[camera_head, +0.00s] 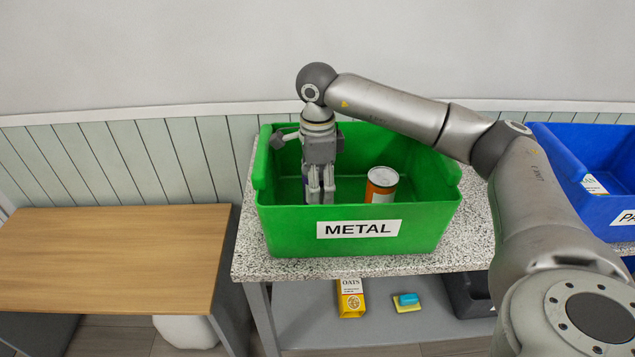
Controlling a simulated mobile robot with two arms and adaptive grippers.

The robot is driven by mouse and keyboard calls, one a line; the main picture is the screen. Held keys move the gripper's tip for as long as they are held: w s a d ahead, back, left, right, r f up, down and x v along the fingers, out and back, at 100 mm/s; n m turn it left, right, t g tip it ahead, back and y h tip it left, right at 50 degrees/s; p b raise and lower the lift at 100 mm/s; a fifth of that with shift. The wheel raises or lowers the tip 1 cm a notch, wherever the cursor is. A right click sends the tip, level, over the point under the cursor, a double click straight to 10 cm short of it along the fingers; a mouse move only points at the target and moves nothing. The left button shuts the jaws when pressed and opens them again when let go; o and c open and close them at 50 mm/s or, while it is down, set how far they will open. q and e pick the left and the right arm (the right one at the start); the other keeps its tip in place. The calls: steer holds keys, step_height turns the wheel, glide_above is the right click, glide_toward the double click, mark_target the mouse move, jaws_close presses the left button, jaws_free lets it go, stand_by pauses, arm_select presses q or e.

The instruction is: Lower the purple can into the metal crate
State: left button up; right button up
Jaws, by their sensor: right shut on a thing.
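The metal crate (283,222) is a green open bin with a white METAL label on its front. It stands on a speckled grey counter. My right gripper (320,196) points straight down inside the left half of the crate, its fingertips below the rim level. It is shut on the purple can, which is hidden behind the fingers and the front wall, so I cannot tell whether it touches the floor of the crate. An orange can (381,186) with a silver top stands upright in the crate, right of the gripper and apart from it. My left gripper is out of view.
A blue bin (570,170) with a partly hidden label stands at right on the counter (290,268). A wooden table (110,255) at left is bare. An oats box (351,300) and a blue-and-yellow item (407,301) lie on the lower shelf.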

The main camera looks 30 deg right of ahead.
steer(key=shift+f+b, duration=0.35)
steer(key=shift+f, duration=0.2)
stand_by(0.4)
steer(key=o, duration=1.1)
steer(key=shift+c, duration=0.2)
